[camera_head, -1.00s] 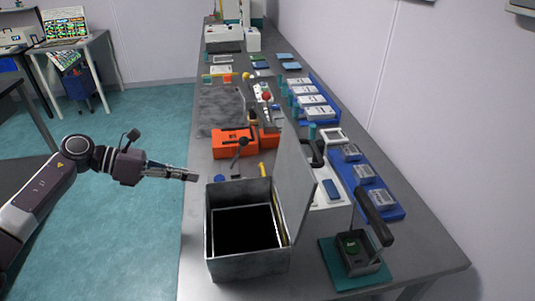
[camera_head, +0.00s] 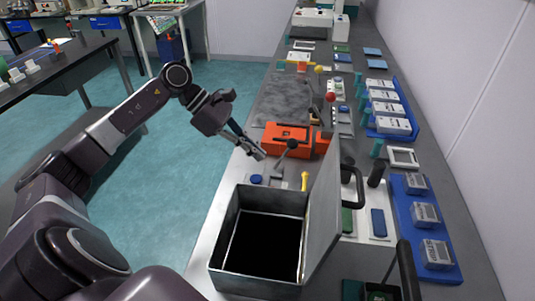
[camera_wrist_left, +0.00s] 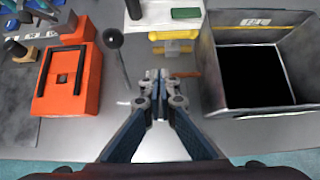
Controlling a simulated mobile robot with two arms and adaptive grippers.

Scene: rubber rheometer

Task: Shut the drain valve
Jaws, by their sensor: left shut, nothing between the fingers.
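No part is plainly marked as the drain valve, so I cannot tell which it is. A dark ball-knobbed lever (camera_head: 291,145) stands beside the orange unit; it also shows in the wrist view (camera_wrist_left: 113,39). A small yellow handle-like part (camera_head: 304,181) lies behind the open grey box; a yellow fitting (camera_wrist_left: 172,47) shows in the wrist view. My left gripper (camera_head: 261,153) is shut and empty over the bench, left of the lever in the head view. In the wrist view its fingertips (camera_wrist_left: 160,76) are right of the lever and apart from it. My right gripper is out of view.
The open grey box (camera_head: 226,268), its lid raised on the right, stands in front of the gripper. The orange unit (camera_head: 288,139) is behind. Blue trays (camera_head: 441,262) line the wall side. A blue round part (camera_head: 257,179) sits near the bench's left edge.

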